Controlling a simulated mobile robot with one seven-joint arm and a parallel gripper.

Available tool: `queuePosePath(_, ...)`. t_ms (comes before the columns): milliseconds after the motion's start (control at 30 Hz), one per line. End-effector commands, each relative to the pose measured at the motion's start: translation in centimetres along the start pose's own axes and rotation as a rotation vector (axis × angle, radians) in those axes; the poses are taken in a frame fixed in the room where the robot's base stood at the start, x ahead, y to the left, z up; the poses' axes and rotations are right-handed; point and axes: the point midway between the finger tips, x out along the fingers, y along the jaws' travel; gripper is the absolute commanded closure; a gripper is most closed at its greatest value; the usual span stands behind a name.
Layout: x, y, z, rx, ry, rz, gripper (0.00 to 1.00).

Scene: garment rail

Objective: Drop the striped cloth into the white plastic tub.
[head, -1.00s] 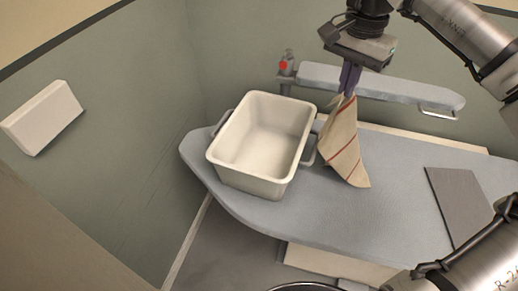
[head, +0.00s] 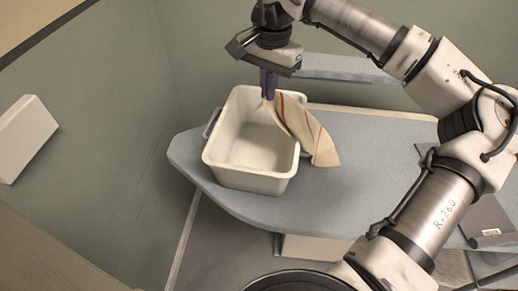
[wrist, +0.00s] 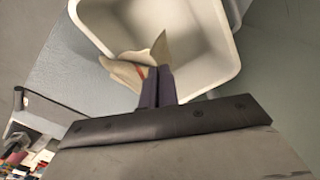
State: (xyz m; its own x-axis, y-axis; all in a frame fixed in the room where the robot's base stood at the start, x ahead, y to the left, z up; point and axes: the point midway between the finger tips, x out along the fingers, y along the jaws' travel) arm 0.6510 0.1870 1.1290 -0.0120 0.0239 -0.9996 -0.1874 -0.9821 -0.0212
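The striped cloth (head: 305,130), cream with red stripes, hangs from my gripper (head: 268,92) and trails to the right over the tub's right rim. The gripper's fingers are closed on the cloth's upper end, above the right part of the tub. The white plastic tub (head: 234,172) stands upright on the ironing board, and the part of its inside that shows is bare. In the wrist view, the fingers (wrist: 158,88) pinch the cloth (wrist: 128,72) at the edge of the tub (wrist: 225,88). Part of the cloth is hidden behind the fingers there.
The grey-blue ironing board (head: 360,150) has free room right of the tub. A narrow padded board (head: 345,68) stands behind, partly hidden by my arm. A white box (head: 25,138) is on the left wall. A dark flat panel (head: 488,222) lies at the right, partly covered by my arm.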

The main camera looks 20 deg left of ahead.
Motion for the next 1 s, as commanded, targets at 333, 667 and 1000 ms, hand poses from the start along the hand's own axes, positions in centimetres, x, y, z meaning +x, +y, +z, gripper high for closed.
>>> queuePosePath(333,4.3,0.1,-0.1,0.000,-0.001,0.000,1.00)
queuePosePath(667,4.8,0.1,-0.1,0.000,0.000,0.000,1.00)
queuePosePath(1000,4.8,0.1,-0.1,0.000,0.000,0.000,0.73)
